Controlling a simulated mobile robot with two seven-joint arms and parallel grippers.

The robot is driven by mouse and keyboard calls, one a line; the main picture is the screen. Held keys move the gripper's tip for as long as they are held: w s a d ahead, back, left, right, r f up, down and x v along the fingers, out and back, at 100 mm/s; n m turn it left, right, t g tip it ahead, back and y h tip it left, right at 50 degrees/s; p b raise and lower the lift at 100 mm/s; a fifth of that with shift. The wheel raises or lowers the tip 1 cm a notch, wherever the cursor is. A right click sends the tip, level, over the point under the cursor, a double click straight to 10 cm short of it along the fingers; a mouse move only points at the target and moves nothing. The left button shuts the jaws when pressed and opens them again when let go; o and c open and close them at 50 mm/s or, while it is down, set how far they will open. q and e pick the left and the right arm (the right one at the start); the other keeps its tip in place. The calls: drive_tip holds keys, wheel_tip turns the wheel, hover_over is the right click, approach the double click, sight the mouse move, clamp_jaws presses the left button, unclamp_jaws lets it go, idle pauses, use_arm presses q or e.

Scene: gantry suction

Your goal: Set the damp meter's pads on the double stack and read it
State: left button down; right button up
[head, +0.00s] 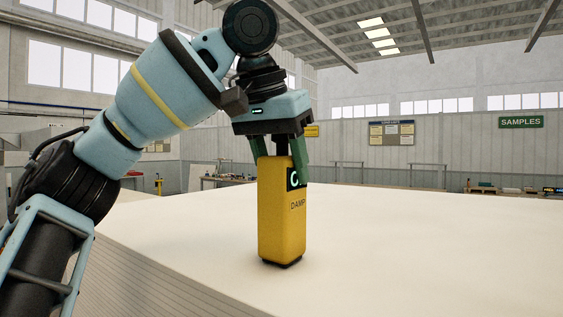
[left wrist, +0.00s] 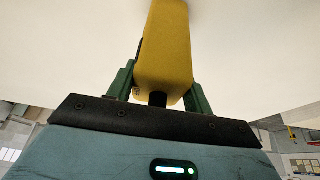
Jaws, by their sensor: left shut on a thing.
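The damp meter (head: 282,220) is a tall yellow block marked "DAMP", with a small dark display showing a green-white ring. It is upright in the head view, its dark pads (head: 282,263) low against the top of the pale stack (head: 420,250). Whether the pads touch the stack I cannot tell for sure. My left gripper (head: 282,165), with green fingers, is shut on the meter's upper part from above. In the left wrist view the meter (left wrist: 168,50) sits between the fingers (left wrist: 160,92), and its far end meets the pale surface. My right gripper is not in view.
The stack's layered side edge (head: 150,275) runs along the front left. Its top is broad and clear around the meter. Far behind are a "SAMPLES" sign (head: 521,122), a notice board (head: 391,133) and low benches along the wall.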

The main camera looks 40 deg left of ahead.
use_arm(q)
drive_tip(key=c, duration=0.5)
unclamp_jaws()
drive_tip(key=shift+f, duration=0.1)
drive_tip(key=shift+v, duration=3.95)
